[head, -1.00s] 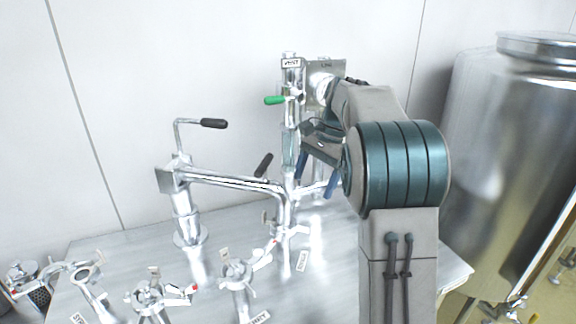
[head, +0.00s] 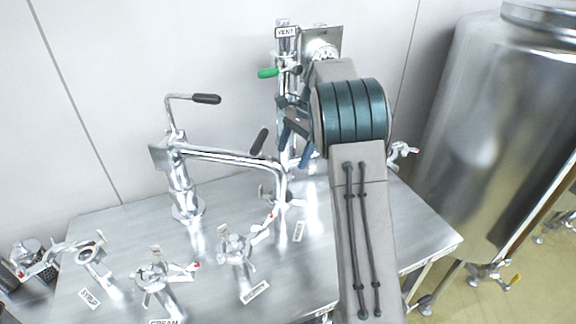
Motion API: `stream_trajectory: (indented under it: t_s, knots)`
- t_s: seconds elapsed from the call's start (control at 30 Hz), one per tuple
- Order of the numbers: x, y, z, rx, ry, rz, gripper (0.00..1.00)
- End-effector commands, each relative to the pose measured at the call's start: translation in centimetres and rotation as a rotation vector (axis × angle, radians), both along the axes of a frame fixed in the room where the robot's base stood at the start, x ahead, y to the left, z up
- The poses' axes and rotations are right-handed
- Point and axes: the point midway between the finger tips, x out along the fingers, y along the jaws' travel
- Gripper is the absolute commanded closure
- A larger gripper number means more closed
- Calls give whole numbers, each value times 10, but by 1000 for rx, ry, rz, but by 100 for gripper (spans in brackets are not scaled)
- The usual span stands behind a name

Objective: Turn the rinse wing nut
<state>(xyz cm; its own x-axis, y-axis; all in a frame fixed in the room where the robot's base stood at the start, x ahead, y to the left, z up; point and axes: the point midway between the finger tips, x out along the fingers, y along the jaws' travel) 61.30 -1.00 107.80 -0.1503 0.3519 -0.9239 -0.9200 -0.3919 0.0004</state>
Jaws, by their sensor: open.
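I cannot read a rinse label on any fitting, so I cannot tell which wing nut is the rinse one. A clamp fitting with wing handles (head: 403,152) shows at the table's right, just right of my arm. My gripper (head: 294,146) has blue fingers and is open, pointing down beside the upright vent pipe (head: 284,80). My arm hides part of the table behind it.
A lever pump with a black handle (head: 206,98) and long spout stands at the table's left. A green-handled valve (head: 267,72) sits on the vent pipe. A large steel tank (head: 490,140) stands on the right. The table's front middle (head: 215,295) has bare room.

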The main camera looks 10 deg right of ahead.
Motion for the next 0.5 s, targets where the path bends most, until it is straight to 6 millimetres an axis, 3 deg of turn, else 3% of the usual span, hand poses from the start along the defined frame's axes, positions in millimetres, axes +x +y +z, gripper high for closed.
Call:
stream_trajectory:
  t_s: [0.2,0.5]
  knots:
    - [-6,13,-32,1,2,1,22]
    - [-7,17,-45,0,-1,0,22]
